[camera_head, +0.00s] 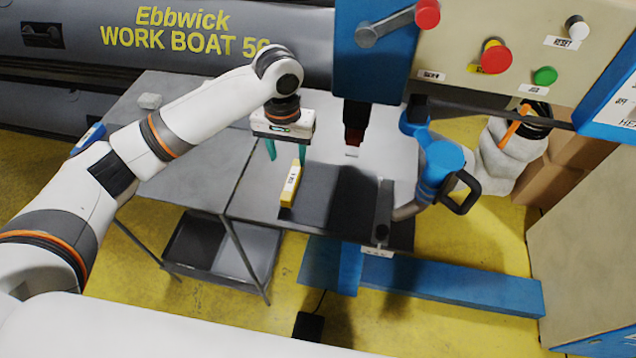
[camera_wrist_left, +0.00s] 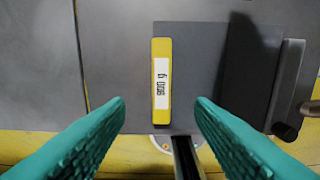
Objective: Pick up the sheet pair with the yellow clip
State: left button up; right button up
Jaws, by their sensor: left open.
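The yellow clip (camera_head: 291,184) with a white label lies along the left edge of a dark grey sheet (camera_head: 317,196) on the work surface. In the left wrist view the clip (camera_wrist_left: 161,80) stands upright in the picture, at the sheet's (camera_wrist_left: 196,60) left edge. Whether the sheet is two layers cannot be told. My left gripper (camera_head: 287,155) is open and empty, its teal fingers pointing down above the clip. In the left wrist view the fingertips (camera_wrist_left: 160,108) lie either side of the clip's lower end, apart from it. My right gripper is not in view.
A blue machine head (camera_head: 372,65) with a dark tip hangs just right of the gripper. A blue hand tool (camera_head: 440,165) stands right of the sheet. A grey side table (camera_head: 190,165) adjoins on the left. A control panel (camera_head: 500,45) is at upper right.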

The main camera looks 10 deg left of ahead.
aim_at(292, 179)
pick_arm(q)
notch_tip(292, 179, down, 2)
jog(key=shift+f, duration=0.25)
jog(key=f+p, duration=0.1)
jog(key=f, duration=0.1)
jog(key=f+p, duration=0.1)
jog(key=f, duration=0.2)
jog(key=shift+w+d, duration=0.1)
jog(key=shift+w, duration=0.1)
jog(key=shift+f, duration=0.55)
jog(key=shift+w, duration=0.1)
grip_shut()
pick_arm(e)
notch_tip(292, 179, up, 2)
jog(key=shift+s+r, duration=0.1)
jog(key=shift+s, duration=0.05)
